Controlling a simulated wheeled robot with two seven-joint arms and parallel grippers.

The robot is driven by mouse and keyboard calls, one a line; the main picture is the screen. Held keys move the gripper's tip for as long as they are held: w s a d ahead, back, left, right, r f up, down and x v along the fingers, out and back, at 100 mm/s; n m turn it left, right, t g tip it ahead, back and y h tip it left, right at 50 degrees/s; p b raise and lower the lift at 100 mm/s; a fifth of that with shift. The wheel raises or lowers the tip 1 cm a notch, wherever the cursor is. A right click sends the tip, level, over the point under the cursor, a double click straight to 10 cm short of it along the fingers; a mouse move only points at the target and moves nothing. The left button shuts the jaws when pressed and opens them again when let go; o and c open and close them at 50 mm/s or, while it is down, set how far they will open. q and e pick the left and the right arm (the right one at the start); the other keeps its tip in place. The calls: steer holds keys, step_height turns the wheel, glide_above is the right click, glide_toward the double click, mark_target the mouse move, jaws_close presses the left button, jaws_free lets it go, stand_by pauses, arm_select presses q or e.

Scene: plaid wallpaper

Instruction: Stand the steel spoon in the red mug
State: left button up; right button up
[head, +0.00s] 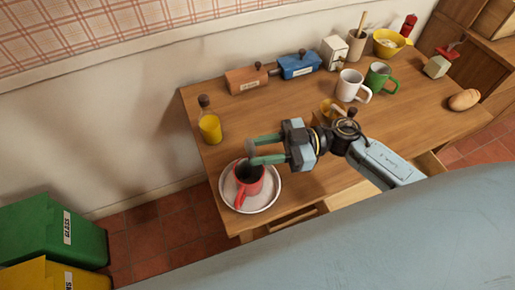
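The fingers are apart. A small grey piece shows between the fingertips over the mug; it may be part of the steel spoon, but I cannot tell. The inside of the mug is dark and partly hidden by the lower finger. My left gripper is not in view.
A bottle with yellow liquid (210,127) stands behind the mug. Orange (246,80) and blue (299,66) blocks, a white mug (350,86), a green mug (378,77) and a yellow bowl (390,42) stand farther back. An open drawer (300,217) is below the front edge.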

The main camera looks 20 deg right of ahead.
steer(key=s+d, duration=0.1)
steer(key=d, duration=1)
steer(key=shift+s+b, duration=0.4)
steer(key=shift+b, duration=0.05)
steer(key=shift+f, duration=0.1)
